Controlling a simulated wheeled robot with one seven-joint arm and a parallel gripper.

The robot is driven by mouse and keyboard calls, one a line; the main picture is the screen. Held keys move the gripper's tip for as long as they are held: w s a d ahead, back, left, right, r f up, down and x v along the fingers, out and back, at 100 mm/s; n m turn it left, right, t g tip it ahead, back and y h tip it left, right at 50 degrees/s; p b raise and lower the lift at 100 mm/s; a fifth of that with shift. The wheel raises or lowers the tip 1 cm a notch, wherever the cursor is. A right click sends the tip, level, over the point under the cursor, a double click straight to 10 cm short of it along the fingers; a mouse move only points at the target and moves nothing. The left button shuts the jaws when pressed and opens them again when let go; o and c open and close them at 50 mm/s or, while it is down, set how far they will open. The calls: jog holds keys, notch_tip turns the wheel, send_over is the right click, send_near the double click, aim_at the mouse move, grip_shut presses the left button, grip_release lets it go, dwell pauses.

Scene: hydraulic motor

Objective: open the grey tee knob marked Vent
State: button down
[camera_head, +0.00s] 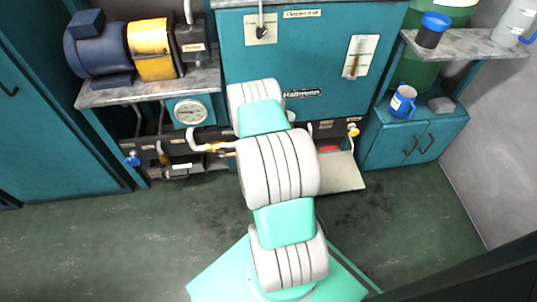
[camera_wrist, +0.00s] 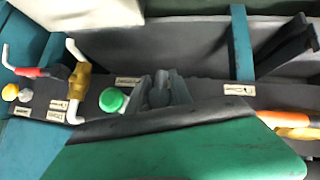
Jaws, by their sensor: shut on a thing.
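In the wrist view my gripper (camera_wrist: 161,88) has its grey fingers close together at the dark panel (camera_wrist: 205,92), just right of a round green knob (camera_wrist: 112,99). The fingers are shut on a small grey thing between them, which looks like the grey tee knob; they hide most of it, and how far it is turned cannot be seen. Small labels stand along the panel, one left of the fingers (camera_wrist: 128,82) and one right (camera_wrist: 239,89); their words are too small to read. In the head view my arm hides the gripper and the knob.
Left of the green knob in the wrist view are a brass valve with a white pipe (camera_wrist: 79,80), a red handle (camera_wrist: 32,72) and a yellow knob (camera_wrist: 10,92). Orange handles (camera_wrist: 290,125) lie right. In the head view, a gauge (camera_head: 190,112) stands left; the floor (camera_head: 110,235) is clear.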

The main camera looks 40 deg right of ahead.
jog(key=shift+s+f, duration=0.2)
jog(key=shift+s, duration=0.05)
jog(key=c, duration=1.4)
grip_release()
jog(key=shift+c, duration=0.2)
jog(key=shift+o, duration=1.4)
jog(key=shift+w+r, duration=0.15)
jog(key=shift+r, duration=0.1)
jog(key=p+v, duration=0.3)
jog(key=v, duration=0.4)
jog(key=shift+s+a+r, duration=0.15)
jog(key=shift+s+a, duration=0.1)
